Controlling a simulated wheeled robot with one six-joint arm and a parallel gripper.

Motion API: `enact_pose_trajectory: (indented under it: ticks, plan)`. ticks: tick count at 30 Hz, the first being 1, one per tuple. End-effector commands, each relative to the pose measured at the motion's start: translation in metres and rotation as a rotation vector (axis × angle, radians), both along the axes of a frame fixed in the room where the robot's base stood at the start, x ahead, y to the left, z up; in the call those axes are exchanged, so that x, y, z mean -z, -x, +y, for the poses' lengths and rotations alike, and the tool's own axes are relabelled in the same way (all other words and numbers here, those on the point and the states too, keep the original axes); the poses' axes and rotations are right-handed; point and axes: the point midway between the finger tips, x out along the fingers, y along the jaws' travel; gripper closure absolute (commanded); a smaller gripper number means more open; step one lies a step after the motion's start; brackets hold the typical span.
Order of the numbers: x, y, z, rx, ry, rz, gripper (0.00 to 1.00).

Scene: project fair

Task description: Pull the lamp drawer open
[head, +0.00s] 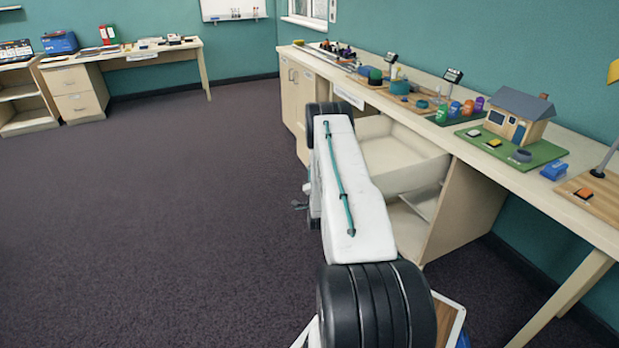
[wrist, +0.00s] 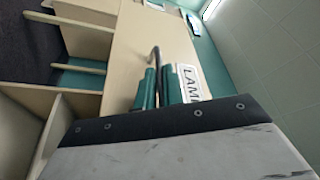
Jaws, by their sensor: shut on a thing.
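In the wrist view, the teal fingers of my gripper (wrist: 158,86) are shut on a dark, curved handle (wrist: 155,57). The handle is on a beige drawer front (wrist: 125,62). A white label (wrist: 191,82) beside the fingers reads "LAM", with the rest cut off. In the head view, a pale drawer (head: 405,166) stands pulled out under the counter, and part of its inside shows. My arm hides its left part and front, and the gripper's hold on the handle cannot be seen there.
The long counter (head: 540,184) carries a model house (head: 516,117) on a green board and several small gadgets. Open shelving (head: 412,213) is below the drawer. A desk (head: 128,59) stands at the far left. The carpet (head: 150,200) on the left is clear.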

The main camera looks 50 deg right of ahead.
Motion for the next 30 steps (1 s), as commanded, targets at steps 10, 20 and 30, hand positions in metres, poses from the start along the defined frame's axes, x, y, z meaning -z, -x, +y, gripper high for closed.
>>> enact_pose_trajectory:
  ticks: [10,20,30]
  plan:
    - [-0.003,-0.005,0.000,-0.007,0.005,-0.002,0.85]
    - [-0.002,-0.002,0.000,-0.003,0.003,-0.002,0.69]
    - [0.009,0.029,0.032,-0.002,0.000,0.000,0.69]
